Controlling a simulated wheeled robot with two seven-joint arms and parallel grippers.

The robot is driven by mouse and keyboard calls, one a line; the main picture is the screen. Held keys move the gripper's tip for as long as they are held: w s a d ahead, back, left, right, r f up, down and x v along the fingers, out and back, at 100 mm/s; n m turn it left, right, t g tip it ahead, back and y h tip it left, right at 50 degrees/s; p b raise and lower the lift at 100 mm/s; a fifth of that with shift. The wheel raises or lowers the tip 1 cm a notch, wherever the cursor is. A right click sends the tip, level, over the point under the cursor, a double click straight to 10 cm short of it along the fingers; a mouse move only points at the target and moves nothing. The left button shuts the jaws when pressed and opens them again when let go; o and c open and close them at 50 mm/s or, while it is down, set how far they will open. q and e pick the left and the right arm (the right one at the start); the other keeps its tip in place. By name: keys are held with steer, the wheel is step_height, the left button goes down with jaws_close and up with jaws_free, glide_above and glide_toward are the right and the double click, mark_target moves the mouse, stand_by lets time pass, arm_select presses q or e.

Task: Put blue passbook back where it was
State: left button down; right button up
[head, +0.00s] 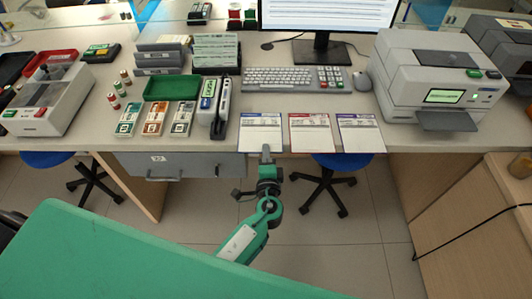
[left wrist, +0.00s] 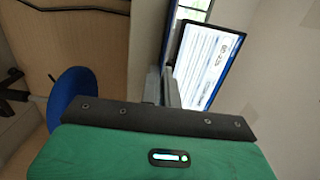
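Three passbooks lie flat side by side at the counter's front edge in the head view. The left one, with a blue heading, is the blue passbook (head: 260,132). The middle one (head: 310,133) has a red heading and the right one (head: 360,133) a violet-blue heading. My left gripper (head: 266,151) reaches up from below, its fingertips overlapping the front edge of the blue passbook. In the left wrist view its fingers (left wrist: 164,88) stand close together. My right gripper is not in view.
A keyboard (head: 290,79) and monitor (head: 330,15) stand behind the passbooks. A stamp holder (head: 215,107) is close on the left, a printer (head: 425,80) on the right. A drawer (head: 180,165) hangs under the counter, and a blue stool (head: 342,160) stands below.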

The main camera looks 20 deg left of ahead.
arm_select(q)
steer(key=c, duration=1.6)
jaws_free()
steer(key=shift+c, duration=0.2)
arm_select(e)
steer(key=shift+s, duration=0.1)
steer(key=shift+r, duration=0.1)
